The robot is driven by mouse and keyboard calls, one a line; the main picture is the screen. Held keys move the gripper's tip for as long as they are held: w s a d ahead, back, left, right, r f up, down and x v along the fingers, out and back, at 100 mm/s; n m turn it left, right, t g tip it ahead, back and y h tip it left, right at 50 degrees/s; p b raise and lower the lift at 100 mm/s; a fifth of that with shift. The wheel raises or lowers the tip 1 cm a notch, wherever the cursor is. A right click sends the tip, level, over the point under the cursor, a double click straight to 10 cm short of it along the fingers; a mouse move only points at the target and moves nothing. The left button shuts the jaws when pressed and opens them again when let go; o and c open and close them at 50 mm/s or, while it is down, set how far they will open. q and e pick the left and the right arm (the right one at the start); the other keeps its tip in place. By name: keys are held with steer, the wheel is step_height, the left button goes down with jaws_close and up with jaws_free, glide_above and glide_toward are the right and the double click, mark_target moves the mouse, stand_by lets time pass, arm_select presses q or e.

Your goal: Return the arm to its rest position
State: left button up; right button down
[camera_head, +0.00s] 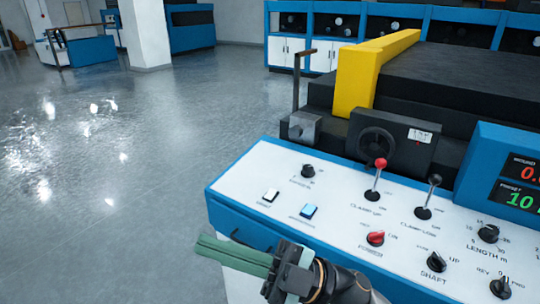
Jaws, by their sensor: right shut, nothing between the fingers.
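My right gripper (232,253) is low in the middle of the head view, its green fingers together and pointing left. It is shut with nothing between the fingers. It shows in front of the lower left edge of the control panel (245,178); I cannot tell how far it is from the panel. My right arm comes in from the bottom edge. My left gripper is not in view.
The panel bears a red-knobbed lever (380,164), a black-knobbed lever (435,181), a red knob (376,238), black knobs and two push buttons. A machine with a yellow guard (362,72) stands behind. Open grey floor (130,190) lies at left, a white pillar (147,35) beyond.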

steer(key=w+d+f+m+t+h+p, duration=0.1)
steer(key=w+d+f+m+t+h, duration=0.2)
steer(key=d+f+m+t+h, duration=0.25)
steer(key=w+d+f+m+t+h, duration=0.3)
steer(key=f+m+t+h, duration=0.1)
steer(key=f+m+t, duration=0.4)
steer(key=w+d+f+m+t+h+p, duration=0.1)
steer(key=w+d+f+m+t+h, duration=0.4)
steer(key=m, duration=0.3)
steer(key=s+d+f+m+g+h, duration=0.2)
steer(key=s+f, duration=0.6)
steer(key=f, duration=0.4)
steer(key=s+d+f+m+g+h, duration=0.2)
steer(key=s+d+f+g+h, duration=0.3)
steer(key=s+f, duration=0.4)
step_height(320, 180, down, 3)
steer(key=d+g, duration=0.1)
steer(key=d, duration=0.1)
steer(key=shift+s+d+r+m+p, duration=0.15)
steer(key=shift+s+d+m+p, duration=0.1)
steer(key=shift+d+m+p, duration=0.1)
